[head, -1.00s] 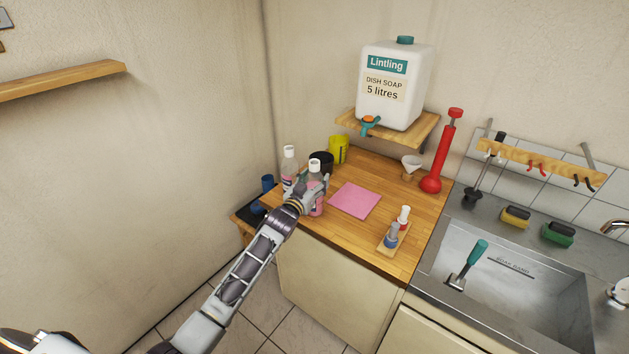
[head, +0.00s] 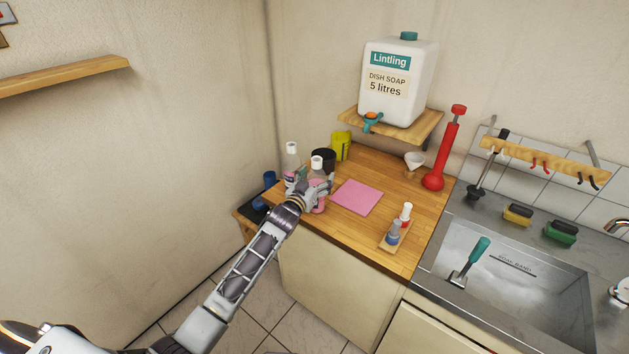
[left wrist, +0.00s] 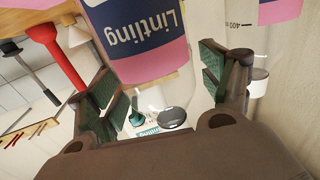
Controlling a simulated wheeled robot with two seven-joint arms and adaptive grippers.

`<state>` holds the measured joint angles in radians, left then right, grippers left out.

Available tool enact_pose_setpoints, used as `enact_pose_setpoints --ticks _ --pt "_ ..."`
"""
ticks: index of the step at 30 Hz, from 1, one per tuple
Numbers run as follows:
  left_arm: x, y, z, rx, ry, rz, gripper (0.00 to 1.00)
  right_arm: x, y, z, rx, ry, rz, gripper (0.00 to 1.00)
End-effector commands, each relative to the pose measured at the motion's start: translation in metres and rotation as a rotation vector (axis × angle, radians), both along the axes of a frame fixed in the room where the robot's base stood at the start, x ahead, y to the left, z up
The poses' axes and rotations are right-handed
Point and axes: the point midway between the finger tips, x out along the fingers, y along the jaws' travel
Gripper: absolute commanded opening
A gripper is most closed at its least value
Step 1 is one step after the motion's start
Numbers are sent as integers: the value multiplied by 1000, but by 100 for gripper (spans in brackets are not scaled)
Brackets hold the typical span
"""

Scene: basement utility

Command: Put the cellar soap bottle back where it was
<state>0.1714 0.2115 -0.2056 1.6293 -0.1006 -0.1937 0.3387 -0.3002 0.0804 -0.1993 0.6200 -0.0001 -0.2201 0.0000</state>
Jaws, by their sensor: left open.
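A soap bottle (head: 317,164) with a white cap, clear top and pink lower part stands upright on the wooden counter (head: 375,240), near its left front edge. My left gripper (head: 321,187) is at this bottle and hides its middle in the head view. In the left wrist view, the bottle's pink body with a dark blue "Lintling" label (left wrist: 140,32) lies between the spread fingers of the left gripper (left wrist: 168,85). The gripper is open. A second white-capped bottle (head: 291,150) stands just behind and left of it. My right gripper is out of view.
A pink cloth (head: 357,197) lies right of the bottle. A dark pot (head: 323,160) and a yellow container (head: 341,146) stand behind. A big soap canister (head: 397,90) sits on a wall shelf above. A small wooden holder (head: 395,236) and the sink (head: 520,290) are farther right.

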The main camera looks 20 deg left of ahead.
Motion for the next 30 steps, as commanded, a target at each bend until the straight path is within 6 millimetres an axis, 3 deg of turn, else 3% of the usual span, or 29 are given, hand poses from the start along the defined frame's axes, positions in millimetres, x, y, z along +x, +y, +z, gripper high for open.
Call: enact_pose_setpoints --ticks 11,30 --pt "-12 2 1 0 0 0 80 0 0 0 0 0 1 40" --pt "-66 10 2 0 0 0 80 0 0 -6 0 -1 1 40"
